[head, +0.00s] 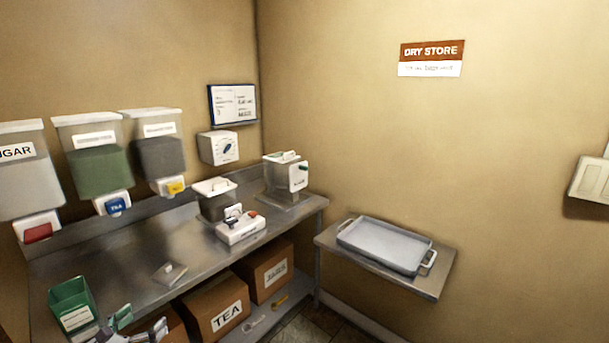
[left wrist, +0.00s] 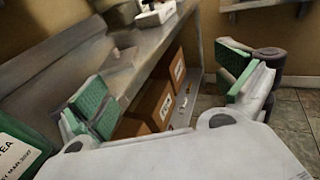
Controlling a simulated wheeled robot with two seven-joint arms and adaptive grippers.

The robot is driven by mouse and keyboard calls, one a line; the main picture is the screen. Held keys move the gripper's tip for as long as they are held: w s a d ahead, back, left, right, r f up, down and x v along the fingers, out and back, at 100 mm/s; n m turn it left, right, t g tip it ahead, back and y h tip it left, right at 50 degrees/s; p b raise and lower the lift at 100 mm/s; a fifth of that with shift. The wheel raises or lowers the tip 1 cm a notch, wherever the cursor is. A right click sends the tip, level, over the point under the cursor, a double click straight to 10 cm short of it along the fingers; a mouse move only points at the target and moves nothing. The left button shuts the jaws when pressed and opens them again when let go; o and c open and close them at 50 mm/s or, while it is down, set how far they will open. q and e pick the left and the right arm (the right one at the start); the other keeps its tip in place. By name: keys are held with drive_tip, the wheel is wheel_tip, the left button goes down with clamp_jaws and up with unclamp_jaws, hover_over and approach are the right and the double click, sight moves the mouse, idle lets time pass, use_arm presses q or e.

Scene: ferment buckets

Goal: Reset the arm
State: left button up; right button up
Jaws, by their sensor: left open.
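My left gripper (head: 138,326) is at the bottom left of the head view, at the front edge of the metal counter. It is open and empty. In the left wrist view its two green-padded fingers (left wrist: 168,92) stand wide apart with nothing between them. A green open-topped bin (head: 72,302) with a white label stands on the counter just left of the gripper. Part of this bin (left wrist: 18,150) also shows at the left edge of the left wrist view, apart from the fingers. My right gripper is in neither view.
The metal counter (head: 120,250) holds a small metal piece (head: 170,272), a white device (head: 240,228) and lidded containers. Dispensers hang above it. Cardboard boxes (head: 215,308) sit on the shelf below. A grey tray (head: 385,245) rests on a side table at right. The counter's middle is mostly clear.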

use_arm(q)
drive_tip(key=s+f+n+g+y, duration=0.2)
drive_tip(key=s+f+n, duration=0.2)
drive_tip(key=f+n, duration=0.65)
drive_tip(key=s+f+n+g+y, duration=0.1)
drive_tip(key=s+f+n, duration=0.4)
drive_tip(key=f, duration=1.1)
drive_tip(key=s+f+n+g+y, duration=0.2)
drive_tip(key=s+f+n, duration=0.2)
drive_tip(key=f+n, duration=0.7)
drive_tip(key=s+d+f+n+g, duration=0.3)
drive_tip(key=s+f, duration=0.5)
drive_tip(key=s, duration=0.3)
drive_tip(key=s+d+f+n+g, duration=0.3)
drive_tip(key=s+d+f, duration=0.3)
drive_tip(key=s, duration=0.5)
drive_tip(key=s+d+f+n+g, duration=0.3)
drive_tip(key=s+d+f+n, duration=0.1)
drive_tip(key=s+f, duration=0.7)
drive_tip(key=shift+s+d, duration=0.2)
drive_tip(key=shift+d, duration=0.2)
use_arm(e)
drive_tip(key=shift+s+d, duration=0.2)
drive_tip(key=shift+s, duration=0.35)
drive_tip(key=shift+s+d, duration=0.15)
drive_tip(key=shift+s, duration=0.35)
